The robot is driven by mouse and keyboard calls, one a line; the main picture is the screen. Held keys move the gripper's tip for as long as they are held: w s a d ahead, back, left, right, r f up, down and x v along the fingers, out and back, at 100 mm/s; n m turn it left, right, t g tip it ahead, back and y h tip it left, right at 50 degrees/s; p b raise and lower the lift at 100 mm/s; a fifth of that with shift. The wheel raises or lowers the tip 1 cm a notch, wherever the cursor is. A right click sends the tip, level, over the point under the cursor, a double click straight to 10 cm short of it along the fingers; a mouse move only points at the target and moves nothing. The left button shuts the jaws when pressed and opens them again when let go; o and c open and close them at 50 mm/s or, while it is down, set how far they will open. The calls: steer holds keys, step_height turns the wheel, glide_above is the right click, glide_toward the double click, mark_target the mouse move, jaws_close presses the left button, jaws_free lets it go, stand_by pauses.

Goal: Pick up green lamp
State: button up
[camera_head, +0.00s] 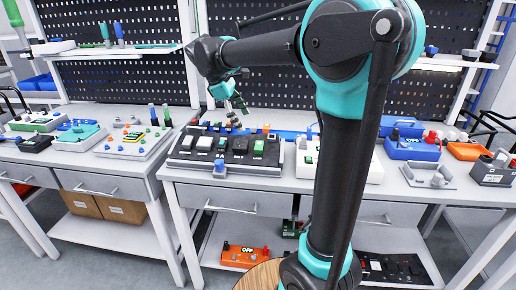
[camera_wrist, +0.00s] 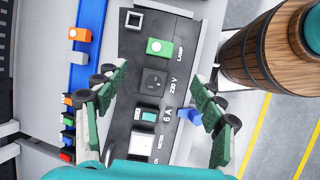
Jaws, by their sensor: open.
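The green lamp (camera_wrist: 158,46) is a small green block with a light round spot, set on a dark panel (camera_wrist: 133,75) beside the printed word LAMP. In the head view the lamp (camera_head: 259,147) sits toward the right end of the panel (camera_head: 185,163). My gripper (camera_head: 238,104) hangs above the panel, tilted. In the wrist view my gripper (camera_wrist: 158,82) has its green-padded fingers spread apart, with nothing between them. The lamp lies beyond the fingertips, and no contact with it shows.
A black socket (camera_wrist: 153,82) and a green-white switch (camera_wrist: 148,115) lie beside the lamp on the panel. A blue piece (camera_wrist: 190,116) sits at its front edge. An orange block (camera_wrist: 79,35) is on the blue rail behind. A white box (camera_head: 307,158) stands right of the panel.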

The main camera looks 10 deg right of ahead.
mark_target(258, 145)
steer(key=x, duration=1.3)
steer(key=shift+w, duration=0.1)
steer(key=shift+c, duration=0.3)
steer(key=shift+r, duration=0.1)
steer(key=c, duration=1.2)
